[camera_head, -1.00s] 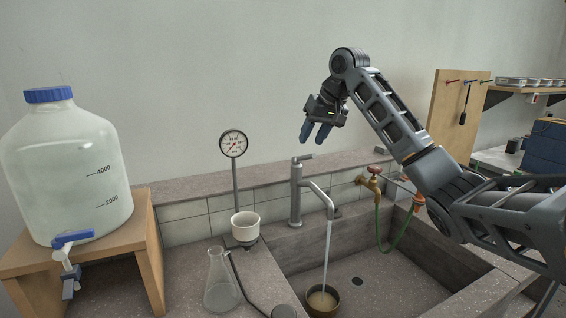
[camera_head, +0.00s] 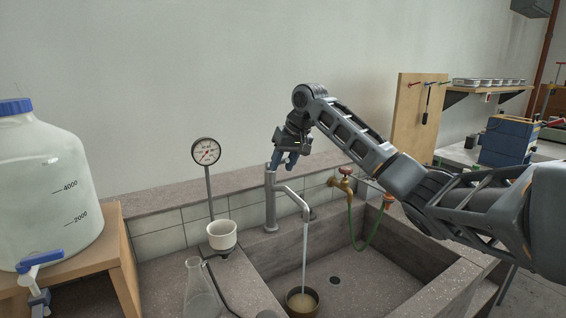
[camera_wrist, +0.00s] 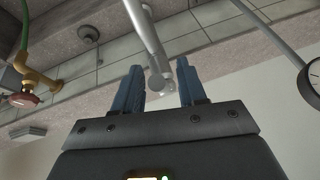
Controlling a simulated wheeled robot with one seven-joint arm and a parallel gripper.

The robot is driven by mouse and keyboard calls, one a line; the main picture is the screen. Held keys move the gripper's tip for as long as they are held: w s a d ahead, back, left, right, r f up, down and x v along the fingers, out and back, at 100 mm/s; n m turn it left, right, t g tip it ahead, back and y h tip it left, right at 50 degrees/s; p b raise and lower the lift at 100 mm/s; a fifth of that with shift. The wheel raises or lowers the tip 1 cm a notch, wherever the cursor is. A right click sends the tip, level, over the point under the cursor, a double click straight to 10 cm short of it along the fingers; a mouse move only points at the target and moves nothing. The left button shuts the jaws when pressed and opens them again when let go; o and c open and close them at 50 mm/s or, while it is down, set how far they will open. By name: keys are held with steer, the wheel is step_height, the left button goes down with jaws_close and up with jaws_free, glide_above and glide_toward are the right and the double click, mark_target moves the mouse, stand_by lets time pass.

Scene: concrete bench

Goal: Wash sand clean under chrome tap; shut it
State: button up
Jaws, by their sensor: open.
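The chrome tap (camera_head: 271,200) stands at the back edge of the sink, and a stream of water (camera_head: 305,245) runs from its spout. My gripper (camera_head: 286,160) is open and empty, fingers pointing down at the top of the tap. In the wrist view the tap (camera_wrist: 158,80) shows between the two open fingers (camera_wrist: 160,85), with a gap on each side. The tap's lever is mostly hidden behind the fingers in the head view.
A brass tap (camera_head: 343,182) with a red handle and green hose is right of the chrome tap. A gauge (camera_head: 206,152), white funnel (camera_head: 222,236) and glass flask (camera_head: 199,292) stand left of the sink. A large jug (camera_head: 40,190) stands on a wooden stand (camera_head: 110,240).

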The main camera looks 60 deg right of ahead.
steer(key=shift+c, duration=0.2)
jaws_close()
stand_by(0.4)
